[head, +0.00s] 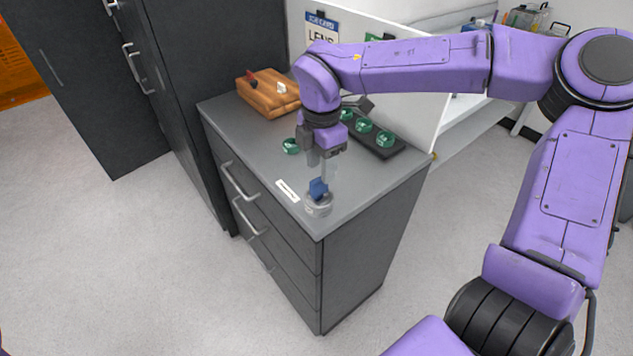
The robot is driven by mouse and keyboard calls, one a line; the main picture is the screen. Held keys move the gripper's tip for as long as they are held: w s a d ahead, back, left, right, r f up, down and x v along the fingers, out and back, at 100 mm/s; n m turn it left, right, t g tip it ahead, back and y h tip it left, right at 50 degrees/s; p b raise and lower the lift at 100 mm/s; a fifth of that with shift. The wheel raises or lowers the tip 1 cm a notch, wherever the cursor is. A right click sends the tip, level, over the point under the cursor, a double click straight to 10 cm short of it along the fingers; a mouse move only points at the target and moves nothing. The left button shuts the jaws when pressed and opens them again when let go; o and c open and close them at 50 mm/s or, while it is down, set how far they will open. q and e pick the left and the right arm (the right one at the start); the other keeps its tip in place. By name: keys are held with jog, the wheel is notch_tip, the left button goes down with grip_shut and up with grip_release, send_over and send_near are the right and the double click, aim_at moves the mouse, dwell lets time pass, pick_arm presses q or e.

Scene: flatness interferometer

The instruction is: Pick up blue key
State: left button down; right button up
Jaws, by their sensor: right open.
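The blue key (318,188) stands upright in a round grey metal base (318,207) near the front corner of the dark cabinet top. My right gripper (321,160) points down above the blue key, with its fingers apart. Its fingertips are close over the key, and I cannot tell whether they touch it. The gripper holds nothing that I can see. My left gripper is not in view.
A black tray (393,151) with several green round pieces lies behind the gripper. A loose green piece (291,146) sits to its left. A wooden block (262,97) stands at the back left. A white panel (412,85) borders the right side.

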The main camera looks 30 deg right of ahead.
aim_at(319, 179)
jog(key=f, duration=0.3)
jog(key=f+p, duration=0.1)
jog(key=f, duration=0.2)
jog(key=shift+a+f+p, duration=0.2)
jog(key=shift+f+p, duration=0.05)
jog(key=shift+p, duration=0.05)
grip_shut()
